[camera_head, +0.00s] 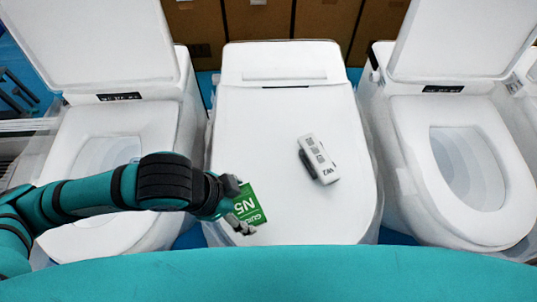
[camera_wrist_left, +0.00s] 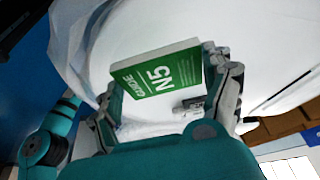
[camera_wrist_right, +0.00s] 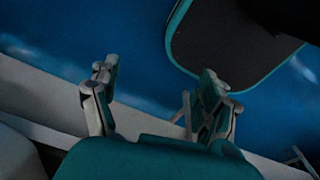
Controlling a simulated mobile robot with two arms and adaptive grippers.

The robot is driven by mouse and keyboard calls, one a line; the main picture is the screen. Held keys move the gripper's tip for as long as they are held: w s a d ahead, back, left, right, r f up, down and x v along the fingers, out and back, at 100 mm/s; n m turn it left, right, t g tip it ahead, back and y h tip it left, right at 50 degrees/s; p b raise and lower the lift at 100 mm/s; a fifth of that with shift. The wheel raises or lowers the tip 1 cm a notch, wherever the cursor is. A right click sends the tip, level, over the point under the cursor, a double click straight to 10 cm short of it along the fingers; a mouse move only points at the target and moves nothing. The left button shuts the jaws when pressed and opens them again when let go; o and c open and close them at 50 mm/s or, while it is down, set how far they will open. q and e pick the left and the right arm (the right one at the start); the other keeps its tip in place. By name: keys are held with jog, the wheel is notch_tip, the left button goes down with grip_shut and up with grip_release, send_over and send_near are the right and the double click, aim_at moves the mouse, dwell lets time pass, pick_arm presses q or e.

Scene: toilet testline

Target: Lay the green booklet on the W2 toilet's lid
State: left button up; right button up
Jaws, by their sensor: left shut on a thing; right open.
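The green booklet (camera_head: 250,205), marked GUIDE N5, is in my left gripper (camera_head: 236,207), which is shut on it over the front left part of the middle toilet's closed white lid (camera_head: 285,195). In the left wrist view the booklet (camera_wrist_left: 160,75) sits between the two fingers, with its green cover and white page edge showing. I cannot tell whether it touches the lid. A white remote (camera_head: 319,158) lies on the lid, right of the booklet; its small label seems to read W2. My right gripper (camera_wrist_right: 158,78) is open and empty above the blue floor.
A toilet with raised lid stands on the left (camera_head: 110,150) and another on the right (camera_head: 455,160), both with open bowls. Brown boxes (camera_head: 258,18) stand behind. The lid is clear behind the booklet and in front of the remote.

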aim_at(265, 164)
pick_arm(q)
jog(key=w, duration=0.2)
jog(key=w+d+b, duration=0.1)
jog(key=w, duration=0.1)
jog(key=w+d+f+b, duration=0.1)
jog(key=w, duration=0.1)
jog(key=shift+w+d+f, duration=0.1)
jog(key=shift+w+d, duration=0.15)
jog(key=w, duration=0.1)
jog(key=w+d+b, duration=0.1)
jog(key=w+b, duration=0.1)
jog(key=w, duration=0.1)
jog(key=shift+d+f, duration=0.15)
jog(key=shift+f, duration=0.1)
jog(key=shift+w+d+r+b, duration=0.1)
jog(key=shift+w+d+b, duration=0.1)
jog(key=shift+w+b, duration=0.3)
jog(key=shift+w+d+b, duration=0.15)
jog(key=shift+w+d, duration=0.05)
jog(key=shift+w, duration=0.45)
notch_tip(265, 164, down, 4)
jog(key=b, duration=0.5)
jog(key=shift+r, duration=0.3)
pick_arm(e)
notch_tip(265, 164, down, 12)
jog(key=s, duration=0.1)
jog(key=shift+s+a, duration=0.15)
jog(key=shift+s, duration=0.2)
pick_arm(q)
jog(key=shift+s, duration=0.1)
